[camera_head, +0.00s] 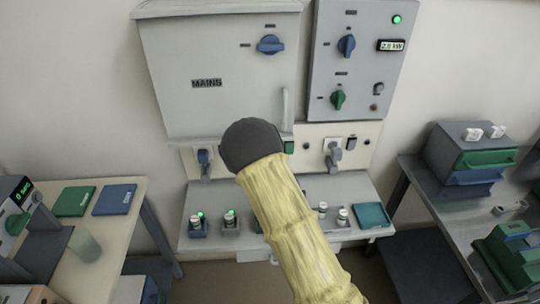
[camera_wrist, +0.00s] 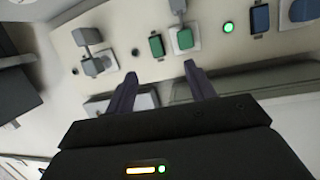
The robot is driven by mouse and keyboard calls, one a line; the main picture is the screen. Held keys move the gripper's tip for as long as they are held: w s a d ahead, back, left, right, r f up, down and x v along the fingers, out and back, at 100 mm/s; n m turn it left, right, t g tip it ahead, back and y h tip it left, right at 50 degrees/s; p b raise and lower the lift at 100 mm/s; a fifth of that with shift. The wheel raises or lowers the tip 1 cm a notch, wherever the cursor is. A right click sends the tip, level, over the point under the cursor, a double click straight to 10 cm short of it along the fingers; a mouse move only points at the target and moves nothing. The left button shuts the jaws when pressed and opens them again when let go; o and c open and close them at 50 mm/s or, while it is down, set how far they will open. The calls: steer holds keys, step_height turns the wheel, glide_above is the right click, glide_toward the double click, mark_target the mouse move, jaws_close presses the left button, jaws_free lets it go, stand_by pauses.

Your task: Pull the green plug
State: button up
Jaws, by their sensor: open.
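The green plug (camera_wrist: 185,38) sits in a white socket on the pale panel in the wrist view. A green switch (camera_wrist: 157,45) is beside it on the left. My gripper (camera_wrist: 160,70) is open, with its two dark fingers reaching toward the panel on either side of the green plug and switch. The fingers look apart from the plug, and nothing is between them. In the head view, my arm covers the green plug and my gripper; only the green switch (camera_head: 289,147) shows beside the arm.
A grey plug (camera_head: 333,155) and a blue plug (camera_head: 204,157) are on the same panel strip. The MAINS cabinet (camera_head: 215,75) is above. A shelf (camera_head: 180,238) with small lit devices is below. Side tables stand left and right. A green light (camera_wrist: 228,27) glows near the plug.

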steer(key=a+n+t+y, duration=0.1)
steer(key=a+f+n+t+y, duration=0.1)
steer(key=a+t, duration=0.1)
steer(key=shift+w+a, duration=0.1)
steer(key=shift+a, duration=0.05)
steer(key=w+p, duration=0.2)
steer(key=w, duration=1.5)
steer(key=shift+w+a, duration=0.15)
steer(key=shift+w, duration=0.05)
steer(key=shift+c, duration=0.2)
